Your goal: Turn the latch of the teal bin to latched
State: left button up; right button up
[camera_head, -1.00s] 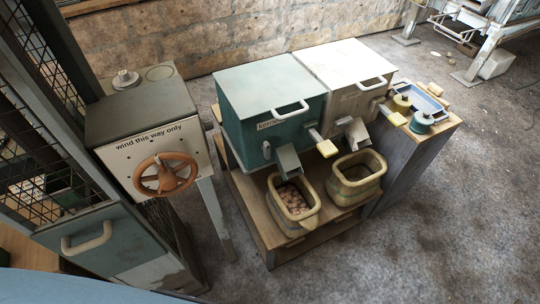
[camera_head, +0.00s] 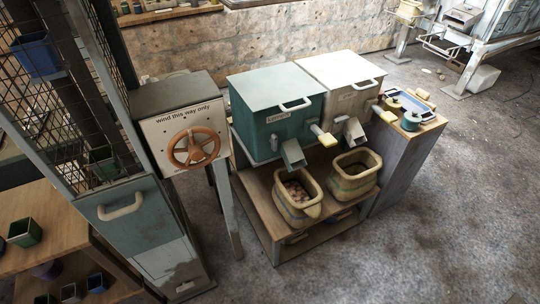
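The teal bin (camera_head: 275,110) stands on a wooden stand in the middle of the view, with a flat lid, a white lid handle and a paper label on its front. A small grey fitting (camera_head: 273,142) sits low on its front left; I cannot tell whether it is the latch. A lever with a pale yellow grip (camera_head: 325,137) sticks out at its lower right front. A grey chute (camera_head: 293,154) slopes down from its front. Neither of my grippers shows.
A white bin (camera_head: 340,80) stands right beside the teal bin. Two tubs stand below, the left one (camera_head: 296,206) holding brownish lumps. A box with an orange handwheel (camera_head: 194,148) and a mesh cabinet stand left. Floor at the right front is clear.

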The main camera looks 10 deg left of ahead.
aim_at(273, 140)
jog(key=u, duration=1.05)
jog(key=i, duration=0.6)
jog(key=z, duration=0.5)
